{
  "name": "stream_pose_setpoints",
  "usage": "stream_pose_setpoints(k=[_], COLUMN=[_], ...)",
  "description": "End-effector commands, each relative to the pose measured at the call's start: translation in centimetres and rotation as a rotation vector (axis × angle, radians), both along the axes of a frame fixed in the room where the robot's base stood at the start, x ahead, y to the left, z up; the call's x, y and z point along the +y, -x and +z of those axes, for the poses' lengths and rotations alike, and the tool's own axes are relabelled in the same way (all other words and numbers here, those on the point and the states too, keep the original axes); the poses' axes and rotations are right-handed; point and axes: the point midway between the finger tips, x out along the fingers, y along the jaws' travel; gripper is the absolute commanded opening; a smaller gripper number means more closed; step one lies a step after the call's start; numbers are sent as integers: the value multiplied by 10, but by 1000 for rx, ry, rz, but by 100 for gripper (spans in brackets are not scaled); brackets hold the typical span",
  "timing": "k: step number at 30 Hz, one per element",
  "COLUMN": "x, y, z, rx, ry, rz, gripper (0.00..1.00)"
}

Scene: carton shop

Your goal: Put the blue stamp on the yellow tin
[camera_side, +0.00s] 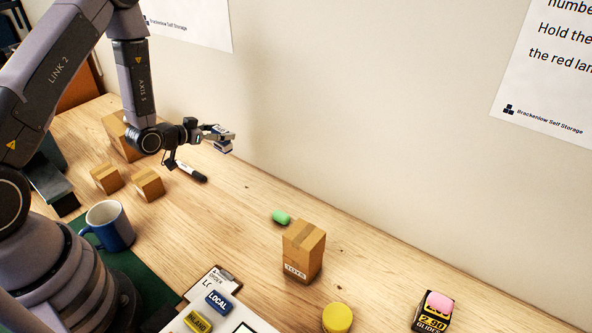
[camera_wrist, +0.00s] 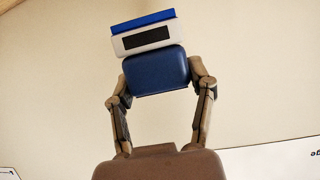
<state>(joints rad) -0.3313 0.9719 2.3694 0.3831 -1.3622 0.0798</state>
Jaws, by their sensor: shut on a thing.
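My gripper (camera_side: 214,137) is shut on the blue stamp (camera_side: 222,148) and holds it in the air above the back of the table, near the wall. In the wrist view the stamp (camera_wrist: 155,71) sits between the two fingers, with a blue body, a white band with a dark window, and a blue edge at the far end. The yellow tin (camera_side: 337,317) stands at the bottom of the side view, its round yellow top bare and its lower part cut off by the picture edge. The stamp is well apart from the tin, up and to its left.
A carton (camera_side: 304,251) stands between gripper and tin, with a green piece (camera_side: 281,217) behind it. A black box with a pink piece (camera_side: 434,309) stands right of the tin. Blue LOCAL (camera_side: 218,302) and yellow INLAND (camera_side: 198,320) blocks lie left.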

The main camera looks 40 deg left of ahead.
Motion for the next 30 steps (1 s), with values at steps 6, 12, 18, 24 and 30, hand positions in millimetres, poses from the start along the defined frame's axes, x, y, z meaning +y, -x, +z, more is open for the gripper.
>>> stream_pose_setpoints(k=[6, 12, 18, 24, 30], x=[0, -11, -58, -131, -235], y=[0, -2, -7, -5, 18], z=[41, 60, 59, 59, 59], rx=[-5, 0, -1, -1, 0], ry=[-1, 0, -1, 0, 0], rz=[-1, -25, -131, -295, -536], gripper=[18, 18, 18, 18, 18])
